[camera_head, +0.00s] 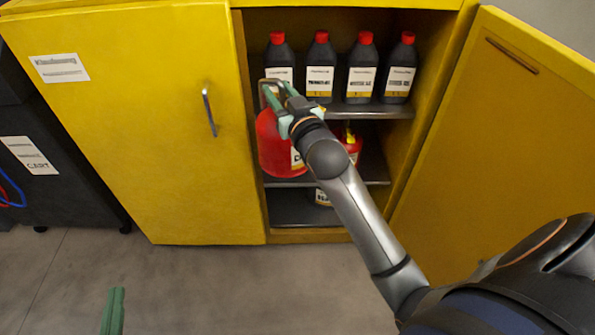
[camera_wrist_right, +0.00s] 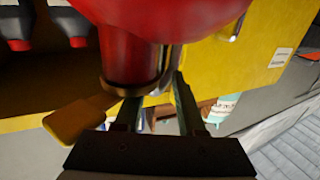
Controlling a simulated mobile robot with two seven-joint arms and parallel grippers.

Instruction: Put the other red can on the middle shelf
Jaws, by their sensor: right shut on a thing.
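A red can (camera_head: 274,150) with a white label is at the left side of the middle shelf (camera_head: 374,166), upright. My right gripper (camera_head: 281,106) is shut on the top of this can; the wrist view shows its fingers (camera_wrist_right: 158,100) at the can's neck (camera_wrist_right: 134,62). The can's base is at the level of the shelf, but I cannot tell whether it touches. Another red can (camera_head: 351,143) with a yellow spout stands further right on the same shelf, partly hidden by my right arm. Only the green tip of my left gripper (camera_head: 113,312) shows at the bottom left.
Several dark bottles with red caps (camera_head: 362,68) stand on the top shelf, close above the gripper. The yellow cabinet's left door (camera_head: 150,140) is closed and its right door (camera_head: 490,140) is open. A labelled container (camera_head: 322,197) sits on the lower level. A dark cart (camera_head: 60,190) stands left.

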